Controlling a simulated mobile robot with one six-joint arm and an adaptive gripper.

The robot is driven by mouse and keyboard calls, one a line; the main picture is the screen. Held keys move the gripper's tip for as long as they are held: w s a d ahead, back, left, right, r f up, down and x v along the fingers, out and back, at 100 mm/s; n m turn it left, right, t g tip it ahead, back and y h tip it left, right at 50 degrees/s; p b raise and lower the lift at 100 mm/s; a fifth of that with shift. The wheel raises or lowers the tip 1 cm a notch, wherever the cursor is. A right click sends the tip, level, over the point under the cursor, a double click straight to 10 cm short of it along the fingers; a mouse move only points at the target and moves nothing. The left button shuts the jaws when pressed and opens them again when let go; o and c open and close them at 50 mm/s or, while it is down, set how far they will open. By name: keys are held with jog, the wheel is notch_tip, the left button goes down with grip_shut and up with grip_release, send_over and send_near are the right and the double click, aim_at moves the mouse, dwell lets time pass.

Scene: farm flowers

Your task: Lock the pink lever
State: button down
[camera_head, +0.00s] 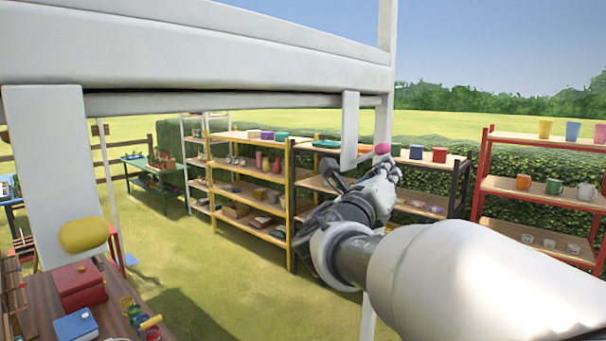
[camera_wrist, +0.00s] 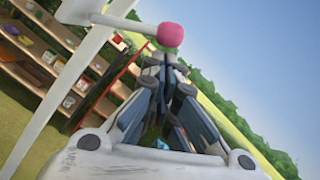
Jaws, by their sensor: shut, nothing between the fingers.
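The pink lever shows as a round pink knob (camera_head: 382,148) beside a white hanging bracket under the white frame. In the wrist view the pink knob (camera_wrist: 170,35) sits on the end of a thin white rod that runs off to the upper left. My gripper (camera_head: 391,170) is shut and empty, its fingertips just below the knob in the head view. In the wrist view the fingertips of my gripper (camera_wrist: 164,62) are right below the knob and overlap its lower edge. I cannot tell whether they touch it.
A white beam (camera_head: 220,50) spans above my arm. A yellow knob (camera_head: 83,234) is at the left, over a wooden table with a red box (camera_head: 79,286) and a blue book (camera_head: 75,326). Yellow (camera_head: 250,186), black and red shelves (camera_head: 540,188) stand behind on grass.

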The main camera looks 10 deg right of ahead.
jog(key=shift+a+r, duration=0.1)
jog(key=shift+r+n+p, duration=0.2)
jog(key=shift+n+p, duration=0.2)
jog(key=shift+p, duration=0.25)
